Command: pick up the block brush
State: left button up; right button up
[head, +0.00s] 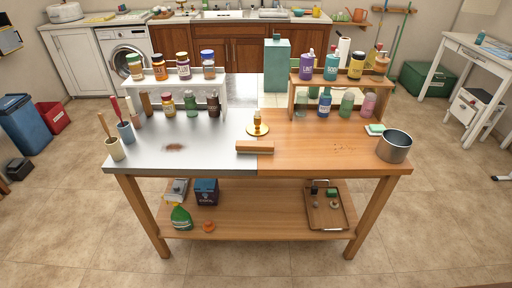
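What looks like the block brush (254,147), a long brown block with a lighter orange-brown upper part, lies on the worktable near the middle of its front half. It lies across the seam between the grey metal top (200,152) on the left and the wooden top (325,150) on the right. Its long side runs left to right, and nothing covers it. Neither of my grippers shows in the head view.
Brushes in cups (115,149) stand at the left, a metal pot (394,147) and sponge (374,130) at the right. Risers with several bottles (332,65) line the back. The front edge is clear.

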aim_at(242, 146)
jog(key=i+l+u, duration=0.15)
jog(key=l, duration=0.5)
jog(key=i+l+u, duration=0.1)
jog(key=i+l, duration=0.15)
jog(key=l, duration=0.4)
jog(key=i+l+u, duration=0.15)
jog(key=l, duration=0.55)
jog(key=i+l+u, duration=0.1)
jog(key=l, duration=0.6)
jog(key=i+l+u, duration=0.15)
jog(key=l, duration=0.55)
jog(key=l+u, duration=0.1)
jog(key=l, duration=0.6)
